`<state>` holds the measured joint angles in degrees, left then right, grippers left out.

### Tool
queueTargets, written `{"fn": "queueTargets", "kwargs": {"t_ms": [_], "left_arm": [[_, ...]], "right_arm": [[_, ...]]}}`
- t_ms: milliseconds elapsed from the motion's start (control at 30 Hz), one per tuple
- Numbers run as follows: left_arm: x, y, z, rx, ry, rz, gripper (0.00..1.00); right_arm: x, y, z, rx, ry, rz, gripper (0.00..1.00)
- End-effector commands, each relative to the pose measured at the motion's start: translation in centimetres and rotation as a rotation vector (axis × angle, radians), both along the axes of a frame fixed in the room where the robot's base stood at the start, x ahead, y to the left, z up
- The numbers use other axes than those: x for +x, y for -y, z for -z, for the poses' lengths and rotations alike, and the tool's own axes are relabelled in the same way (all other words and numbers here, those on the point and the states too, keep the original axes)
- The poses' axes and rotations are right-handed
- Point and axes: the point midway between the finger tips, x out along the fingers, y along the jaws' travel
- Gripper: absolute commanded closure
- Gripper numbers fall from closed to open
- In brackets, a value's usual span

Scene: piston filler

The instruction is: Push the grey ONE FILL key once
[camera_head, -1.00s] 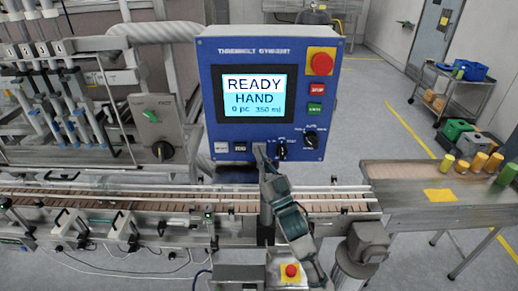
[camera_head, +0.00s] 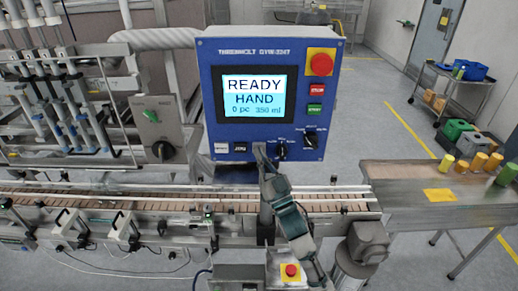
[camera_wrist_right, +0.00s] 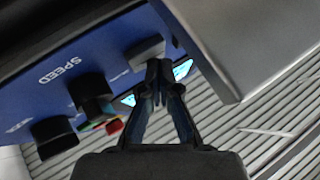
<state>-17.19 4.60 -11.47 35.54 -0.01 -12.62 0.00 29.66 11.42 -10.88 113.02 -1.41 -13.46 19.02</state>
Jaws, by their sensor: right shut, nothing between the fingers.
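The blue control panel (camera_head: 212,100) faces me, and its screen (camera_head: 252,95) reads READY, HAND, 0 pc, 350 ml. My right gripper (camera_head: 260,150) is shut and empty, its tips at the panel's lower edge, right of a pale key (camera_head: 221,148) and a dark key (camera_head: 240,148). The tips hide the spot behind them. In the right wrist view, a grey key (camera_wrist_right: 146,50) lies right beside the shut fingertips (camera_wrist_right: 158,70); I cannot tell whether they touch. No ONE FILL label is readable. My left gripper is not in view.
Black selector knobs (camera_head: 282,150) sit just right of my gripper. A red emergency button (camera_head: 320,64) and small red and green keys are above them. The conveyor (camera_head: 150,203) runs below the panel. A steel table (camera_head: 410,180) with yellow and green items stands at the right.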

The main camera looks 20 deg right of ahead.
Motion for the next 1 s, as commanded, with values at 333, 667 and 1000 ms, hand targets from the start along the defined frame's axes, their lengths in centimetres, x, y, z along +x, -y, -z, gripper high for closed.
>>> {"fn": "queueTargets", "kwargs": {"t_ms": [333, 667, 1000], "left_arm": [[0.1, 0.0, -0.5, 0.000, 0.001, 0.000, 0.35], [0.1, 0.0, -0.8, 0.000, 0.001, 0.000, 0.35], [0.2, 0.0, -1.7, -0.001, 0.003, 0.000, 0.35]], "right_arm": [[-1.2, -0.3, 0.0, 0.001, 0.000, 0.001, 1.00], [-2.1, -0.6, 0.0, 0.001, 0.000, -0.001, 1.00], [-5.3, -1.5, -0.1, 0.001, 0.000, -0.001, 1.00]]}}
